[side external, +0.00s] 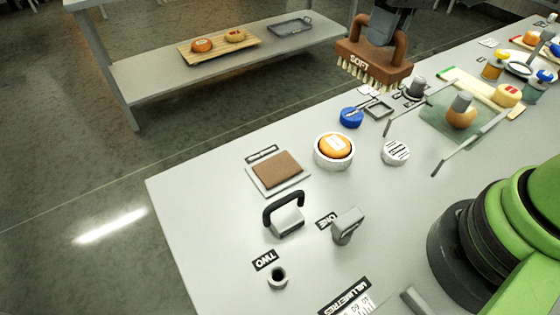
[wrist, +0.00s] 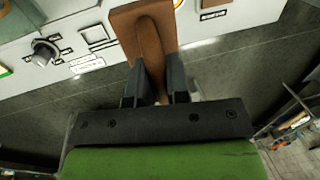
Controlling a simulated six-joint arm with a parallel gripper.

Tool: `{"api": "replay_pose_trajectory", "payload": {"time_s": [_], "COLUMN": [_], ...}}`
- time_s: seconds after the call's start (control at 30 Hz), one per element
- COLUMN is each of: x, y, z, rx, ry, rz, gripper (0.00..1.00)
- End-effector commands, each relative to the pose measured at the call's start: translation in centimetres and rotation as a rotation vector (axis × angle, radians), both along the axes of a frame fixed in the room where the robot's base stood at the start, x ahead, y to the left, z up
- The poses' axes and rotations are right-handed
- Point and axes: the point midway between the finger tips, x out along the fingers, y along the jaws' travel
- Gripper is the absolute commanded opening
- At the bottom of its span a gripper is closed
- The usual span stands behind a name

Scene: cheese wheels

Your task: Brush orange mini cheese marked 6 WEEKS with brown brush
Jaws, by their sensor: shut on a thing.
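My gripper (side external: 381,24) is shut on the handle of a brown brush (side external: 374,60) marked SOFT, with pale bristles pointing down. It holds the brush in the air at the far edge of the table. The wrist view also shows the brush (wrist: 145,30) between the two fingers (wrist: 152,85). An orange mini cheese (side external: 335,146) with a pale label sits in a round white holder (side external: 334,163), nearer the camera and left of the brush. The label's writing is too small to read. The brush is apart from the cheese.
A blue round item (side external: 351,117) and a striped white disc (side external: 396,152) stand near the cheese.

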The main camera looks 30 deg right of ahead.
Motion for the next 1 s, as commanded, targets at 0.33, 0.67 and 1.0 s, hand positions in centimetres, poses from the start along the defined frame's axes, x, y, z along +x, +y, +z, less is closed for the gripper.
{"api": "replay_pose_trajectory", "payload": {"time_s": [0.33, 0.67, 1.0], "x": [0.8, 2.1, 1.5], "y": [2.1, 13.2, 16.8], "z": [-0.9, -5.6, -8.1], "rx": [0.0, 0.001, 0.004], "ry": [0.001, 0.001, 0.0], "rz": [0.107, 0.627, 0.791], "gripper": [0.0, 0.0, 0.0]}}
